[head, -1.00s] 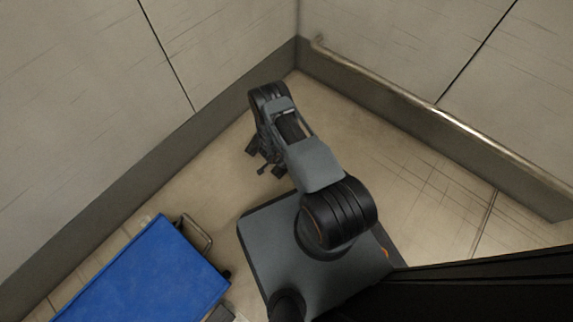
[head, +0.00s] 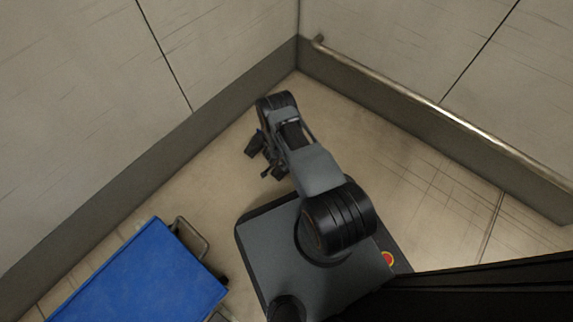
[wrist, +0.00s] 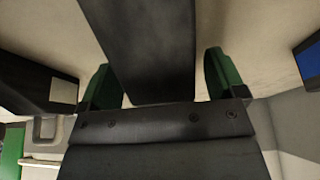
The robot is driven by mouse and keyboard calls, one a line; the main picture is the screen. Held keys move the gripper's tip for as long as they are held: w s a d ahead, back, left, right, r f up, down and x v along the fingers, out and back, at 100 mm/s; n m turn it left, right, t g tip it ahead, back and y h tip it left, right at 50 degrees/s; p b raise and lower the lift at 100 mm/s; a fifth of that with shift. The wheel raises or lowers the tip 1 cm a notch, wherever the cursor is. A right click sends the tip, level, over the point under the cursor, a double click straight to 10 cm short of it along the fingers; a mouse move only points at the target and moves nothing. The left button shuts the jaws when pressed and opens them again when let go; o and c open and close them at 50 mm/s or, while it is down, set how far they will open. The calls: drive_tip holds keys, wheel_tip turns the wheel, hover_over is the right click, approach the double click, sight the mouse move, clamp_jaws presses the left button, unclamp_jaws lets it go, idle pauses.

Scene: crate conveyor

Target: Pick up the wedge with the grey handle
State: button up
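No wedge with a grey handle can be made out in the head view. My gripper (head: 260,159) hangs low over the floor near the middle of that view, with no object visible in it. In the wrist view my gripper (wrist: 162,82) shows two green-faced fingers set wide apart. A dark bar runs between them from the top edge; I cannot tell what it is. A pale grey part with a square recess (wrist: 45,128) shows at the lower left; I cannot tell what it belongs to.
A blue-topped cart (head: 140,280) with a metal handle (head: 192,238) stands at the lower left. Panelled walls meet in a corner behind the arm. A metal rail (head: 440,112) runs along the right wall. Bare floor (head: 215,180) lies between the cart and the walls.

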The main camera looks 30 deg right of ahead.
drive_tip(key=c, duration=1.1)
drive_tip(key=shift+r, duration=0.15)
